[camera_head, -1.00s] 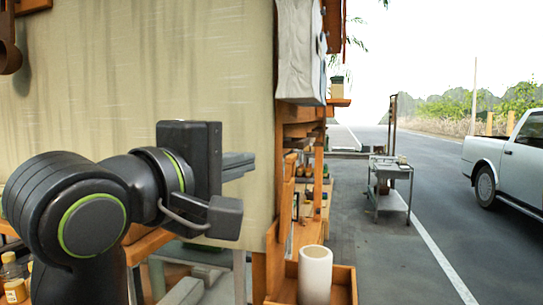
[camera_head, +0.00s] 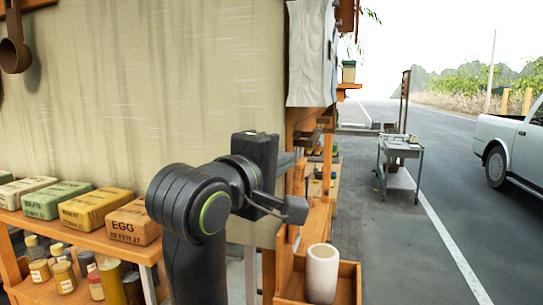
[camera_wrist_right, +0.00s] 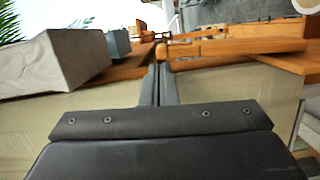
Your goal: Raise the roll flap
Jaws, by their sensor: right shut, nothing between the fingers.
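The roll flap (camera_head: 150,90) is a beige canvas sheet, hanging down in the head view behind a shelf of labelled packages. It also shows in the right wrist view (camera_wrist_right: 60,120) on both sides of my fingers. My right gripper (camera_head: 290,160) is at the flap's lower right edge, beside the orange wooden post, with its fingers pointing right. In the right wrist view its fingers (camera_wrist_right: 158,85) are together and empty, pointing at wooden parts. Whether it touches the flap I cannot tell. My left gripper is not in view.
Labelled packages (camera_head: 95,210) and jars (camera_head: 65,277) stand on wooden shelves at left. A white cylinder (camera_head: 322,273) stands in a wooden tray at lower right. A ladle (camera_head: 15,52) hangs upper left.

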